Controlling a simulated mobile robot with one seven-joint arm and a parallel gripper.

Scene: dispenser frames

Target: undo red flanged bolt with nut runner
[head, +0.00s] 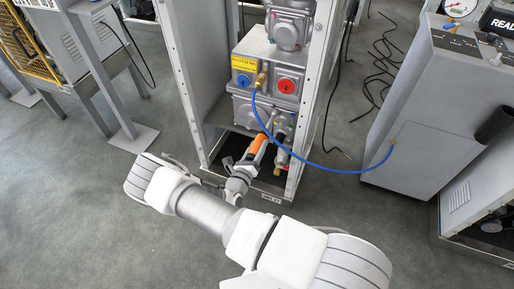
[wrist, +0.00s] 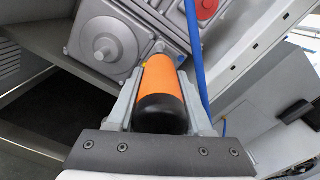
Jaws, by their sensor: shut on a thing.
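The nut runner has an orange and black body (head: 257,144), and it also shows large in the wrist view (wrist: 163,92). My gripper (head: 247,161) is shut on it; in the wrist view the grey fingers (wrist: 161,105) clasp both sides of the body. The tool's far end points into the open dispenser frame, near the lower grey housing. Its tip and any bolt it may touch are hidden. A red round part (head: 286,86) sits on the upper housing and shows at the top of the wrist view (wrist: 207,8). I cannot tell whether it is the red flanged bolt.
A blue hose (head: 315,162) loops from a brass fitting on the housing to a grey cabinet (head: 425,145) at the right. White posts (head: 309,105) edge the frame. Black cables (head: 383,55) lie on the floor behind.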

